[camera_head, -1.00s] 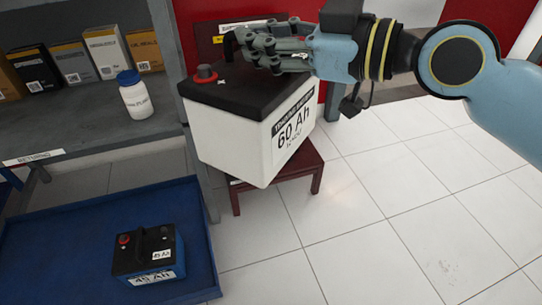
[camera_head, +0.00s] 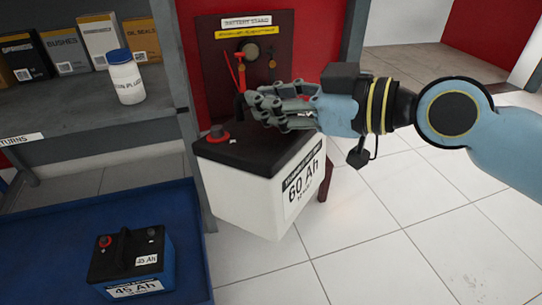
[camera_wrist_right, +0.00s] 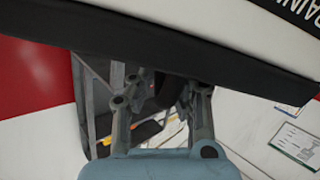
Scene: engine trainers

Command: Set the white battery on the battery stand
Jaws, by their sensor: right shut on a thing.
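The white battery (camera_head: 245,200) has a black lid, a red terminal cap and a "60 Ah" label. It hangs tilted in the head view, held at its lid by my right gripper (camera_head: 268,108), which is shut on it. The right wrist view shows the battery's dark lid (camera_wrist_right: 170,55) across the top, by the gripper's fingers (camera_wrist_right: 163,100). The battery stand is dark red. My left gripper is not in view.
A blue tray (camera_head: 185,225) at lower left holds a blue "45 Ah" battery (camera_head: 130,262). A grey shelf (camera_head: 100,120) carries a white bottle (camera_head: 126,80) and several boxes. The tiled floor at right is clear.

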